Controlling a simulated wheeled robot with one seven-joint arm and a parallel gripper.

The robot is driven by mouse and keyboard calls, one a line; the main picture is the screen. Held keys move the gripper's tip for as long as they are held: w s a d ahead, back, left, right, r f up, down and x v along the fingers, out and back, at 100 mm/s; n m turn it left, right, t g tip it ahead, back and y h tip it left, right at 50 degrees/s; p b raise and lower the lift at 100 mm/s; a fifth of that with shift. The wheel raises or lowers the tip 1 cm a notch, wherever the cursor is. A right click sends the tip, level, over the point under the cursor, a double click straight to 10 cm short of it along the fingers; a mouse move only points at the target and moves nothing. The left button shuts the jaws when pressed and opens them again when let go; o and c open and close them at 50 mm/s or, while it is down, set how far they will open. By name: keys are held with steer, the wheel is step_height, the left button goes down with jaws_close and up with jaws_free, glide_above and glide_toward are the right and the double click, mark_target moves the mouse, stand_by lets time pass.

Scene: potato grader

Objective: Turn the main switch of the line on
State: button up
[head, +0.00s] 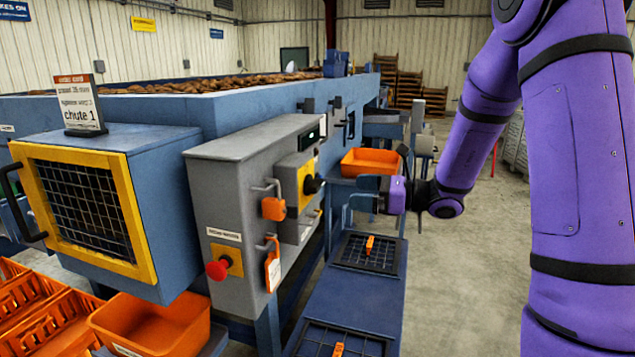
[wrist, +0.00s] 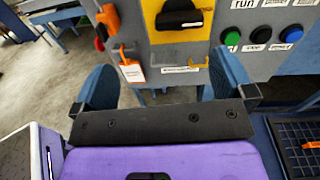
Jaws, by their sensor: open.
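The main switch, a black rotary handle (head: 312,184) on a yellow plate, sits on the side of the grey control cabinet (head: 225,185). In the wrist view the switch handle (wrist: 180,17) lies roughly crosswise at the top, with a white label below it. My gripper (head: 347,195) is to the right of the switch in the head view, apart from it. In the wrist view the two blue fingers of my gripper (wrist: 167,72) are spread wide with nothing between them. They are below the switch in that picture.
An orange padlock (head: 273,208), an orange tag (head: 272,272) and a red stop button (head: 217,270) are on the cabinet left of the switch. Green, black and blue buttons (wrist: 260,37) are to its right. An orange bin (head: 370,162) stands behind my gripper. Floor to the right is open.

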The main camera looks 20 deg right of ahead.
mark_target(321, 186)
steer(key=shift+m+t, duration=0.5)
steer(key=shift+m, duration=0.1)
steer(key=x, duration=0.3)
steer(key=w+x, duration=0.1)
steer(key=x, duration=0.3)
steer(key=d+f+x, duration=0.1)
steer(key=x, duration=0.2)
steer(key=shift+w+a, duration=0.2)
steer(key=shift+w, duration=0.4)
steer(key=shift+c, duration=0.5)
steer(key=c, duration=0.8)
